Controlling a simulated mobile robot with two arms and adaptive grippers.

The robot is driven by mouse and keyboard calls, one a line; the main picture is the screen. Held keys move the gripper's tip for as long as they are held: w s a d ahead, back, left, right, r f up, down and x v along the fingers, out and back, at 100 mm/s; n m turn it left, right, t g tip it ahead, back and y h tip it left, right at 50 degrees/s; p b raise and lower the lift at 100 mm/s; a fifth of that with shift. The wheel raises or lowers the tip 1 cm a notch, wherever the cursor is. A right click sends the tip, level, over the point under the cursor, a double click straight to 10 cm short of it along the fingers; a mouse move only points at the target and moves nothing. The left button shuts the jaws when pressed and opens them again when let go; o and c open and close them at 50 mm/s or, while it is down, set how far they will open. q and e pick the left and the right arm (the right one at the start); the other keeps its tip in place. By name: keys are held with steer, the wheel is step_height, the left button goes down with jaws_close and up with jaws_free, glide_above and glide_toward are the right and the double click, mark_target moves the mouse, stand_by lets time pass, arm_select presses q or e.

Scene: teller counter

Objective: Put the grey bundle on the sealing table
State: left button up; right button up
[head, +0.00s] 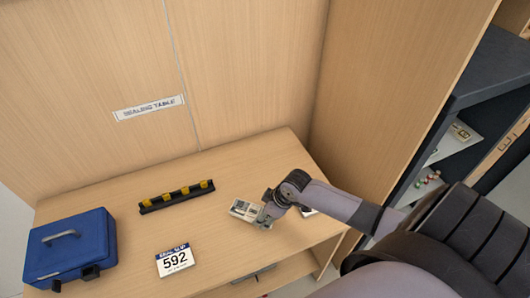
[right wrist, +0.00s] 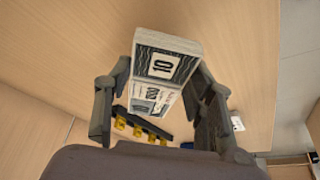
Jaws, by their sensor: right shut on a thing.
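The grey bundle (head: 243,209) is a block of grey-and-white printed notes at the tip of my right gripper (head: 268,210), over the right part of the sealing table (head: 215,250). In the right wrist view the bundle (right wrist: 165,66) shows a printed 10, with more printed faces below it. My right gripper (right wrist: 160,105) is shut on it, one finger on each side. I cannot tell whether the bundle touches the tabletop. The sign on the wall panel (head: 149,108) reads SEALING TABLE. My left gripper is not in view.
A blue case (head: 70,248) stands at the table's left. A black rack with yellow pieces (head: 176,196) lies near the middle. A card marked 592 (head: 175,260) lies near the front. A dark shelf unit (head: 470,110) is at the right. Bare tabletop lies between the rack and the bundle.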

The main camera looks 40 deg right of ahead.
steer(key=shift+f, duration=2.1)
steer(key=shift+s+f+b, duration=0.3)
steer(key=shift+s+f, duration=0.1)
steer(key=shift+f, duration=0.2)
steer(key=o, duration=0.7)
steer(key=shift+s, duration=0.1)
steer(key=o, duration=0.5)
steer(key=shift+w+f, duration=0.3)
steer(key=shift+w, duration=0.05)
steer(key=shift+r, duration=0.2)
